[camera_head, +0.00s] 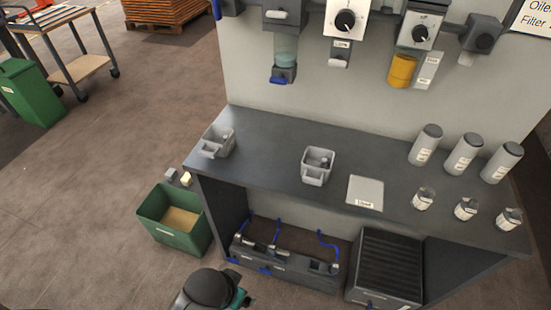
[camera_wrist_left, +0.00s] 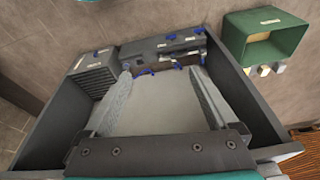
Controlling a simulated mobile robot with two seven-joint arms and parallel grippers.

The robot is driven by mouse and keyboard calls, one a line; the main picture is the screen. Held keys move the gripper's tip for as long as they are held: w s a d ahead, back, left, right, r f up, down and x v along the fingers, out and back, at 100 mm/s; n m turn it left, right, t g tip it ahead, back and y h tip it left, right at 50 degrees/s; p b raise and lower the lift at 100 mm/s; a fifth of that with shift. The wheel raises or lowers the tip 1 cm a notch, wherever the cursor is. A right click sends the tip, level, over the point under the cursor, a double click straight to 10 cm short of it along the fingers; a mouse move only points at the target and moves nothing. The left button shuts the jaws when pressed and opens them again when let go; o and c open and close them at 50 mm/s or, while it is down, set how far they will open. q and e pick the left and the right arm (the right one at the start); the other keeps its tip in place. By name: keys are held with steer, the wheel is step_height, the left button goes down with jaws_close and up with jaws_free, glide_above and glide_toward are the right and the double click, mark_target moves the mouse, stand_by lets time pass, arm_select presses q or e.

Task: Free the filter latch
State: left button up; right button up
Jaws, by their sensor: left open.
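On the wall panel in the head view hangs a filter unit (camera_head: 285,50) with a clear greenish bowl and a dark cup below it. A blue latch (camera_head: 279,80) sticks out at the bottom of that cup. I cannot tell whether it is locked or loose. My left gripper (camera_wrist_left: 160,74) shows in the wrist view with its two fingers wide apart and nothing between them. It faces the open space under the bench, well away from the filter unit. The gripper's fingers do not show in the head view. My right gripper is in neither view.
The bench (camera_head: 265,140) holds two grey bins (camera_head: 317,166), a white plate (camera_head: 365,193), and several canisters and small jars. Under it sit a dark unit with blue levers (camera_head: 285,262) and a ribbed box (camera_head: 388,265). A green bin (camera_head: 177,232) stands left.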

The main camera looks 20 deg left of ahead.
arm_select(q)
steer(key=w+r+t+p, duration=0.1)
steer(key=w+r+t, duration=0.1)
steer(key=w+r, duration=0.45)
steer(key=w+r+t+p, duration=0.1)
steer(key=w+r+t, duration=0.15)
steer(key=r, duration=0.75)
steer(key=n+t, duration=0.2)
steer(key=t, duration=0.8)
glide_toward(275, 14)
steer(key=w, duration=0.9)
steer(key=shift+w+d+f, duration=0.1)
steer(key=shift+w+d, duration=0.05)
steer(key=shift+w, duration=0.05)
steer(key=c, duration=1.4)
steer(key=shift+o, duration=0.2)
